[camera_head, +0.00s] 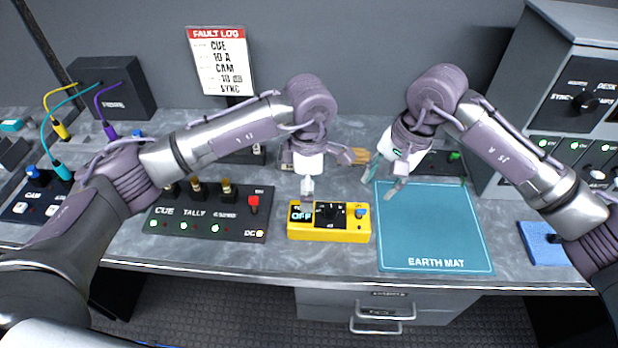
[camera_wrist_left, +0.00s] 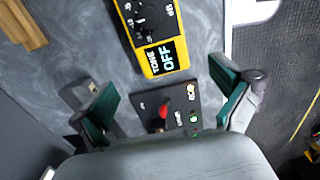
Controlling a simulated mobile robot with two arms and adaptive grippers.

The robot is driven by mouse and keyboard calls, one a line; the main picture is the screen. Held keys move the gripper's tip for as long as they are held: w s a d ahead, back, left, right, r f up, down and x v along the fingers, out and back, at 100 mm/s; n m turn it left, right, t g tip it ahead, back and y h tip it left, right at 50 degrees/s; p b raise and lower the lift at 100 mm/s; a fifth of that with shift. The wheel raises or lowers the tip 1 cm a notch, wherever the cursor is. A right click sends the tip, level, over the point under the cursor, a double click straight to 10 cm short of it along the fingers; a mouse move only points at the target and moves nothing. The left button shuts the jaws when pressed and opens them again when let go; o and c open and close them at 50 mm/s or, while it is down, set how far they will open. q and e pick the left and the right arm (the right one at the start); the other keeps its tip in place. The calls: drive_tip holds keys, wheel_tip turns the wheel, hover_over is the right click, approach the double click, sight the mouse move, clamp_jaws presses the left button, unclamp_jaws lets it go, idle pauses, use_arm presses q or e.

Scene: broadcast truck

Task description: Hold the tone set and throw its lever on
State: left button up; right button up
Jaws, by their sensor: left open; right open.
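The tone set (camera_head: 330,237) is a yellow box with a black face and a dial, lying near the bench's front edge. A small blue piece (camera_head: 361,211), perhaps its lever, stands at its right end. In the left wrist view the tone set (camera_wrist_left: 152,32) reads TONE OFF. My left gripper (camera_head: 307,186) is open and empty, above and just behind the tone set's left end. In its wrist view the open fingers (camera_wrist_left: 164,78) sit either side of the space by the OFF end. My right gripper (camera_head: 381,177) is open and empty over the earth mat's back left corner.
The teal earth mat (camera_head: 432,225) lies right of the tone set. A black CUE/TALLY panel (camera_head: 208,229) with a red switch lies left. A fault log card (camera_head: 220,62) stands behind. A grey cabinet (camera_head: 548,80) bounds the right, with a blue pad (camera_head: 540,246) before it.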

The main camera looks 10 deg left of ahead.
sight(309, 214)
use_arm(q)
wheel_tip(309, 214, down, 11)
drive_tip(key=shift+f, duration=0.2)
idle(0.3)
